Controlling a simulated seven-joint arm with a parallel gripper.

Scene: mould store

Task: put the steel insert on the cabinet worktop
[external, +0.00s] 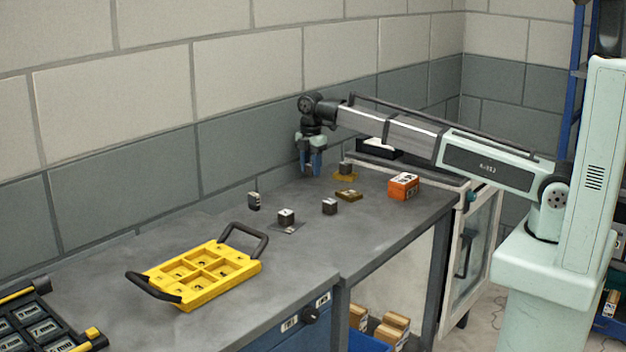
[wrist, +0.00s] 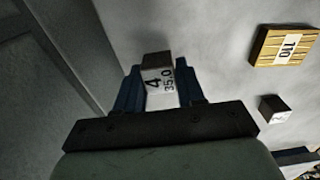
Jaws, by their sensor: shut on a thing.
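My gripper (external: 311,172) is over the back of the grey cabinet worktop (external: 240,222), close to the wall, pointing down. In the wrist view its blue fingers (wrist: 161,95) are shut on a small steel insert (wrist: 158,76) with a white label reading "4" and "35.0". The insert is hard to make out between the fingers in the external view. I cannot tell whether it touches the worktop or hangs just above it.
Steel blocks (external: 286,216), (external: 329,206) and (external: 254,201) stand mid-worktop. A yellow tray (external: 208,275) and black case (external: 40,325) lie left.

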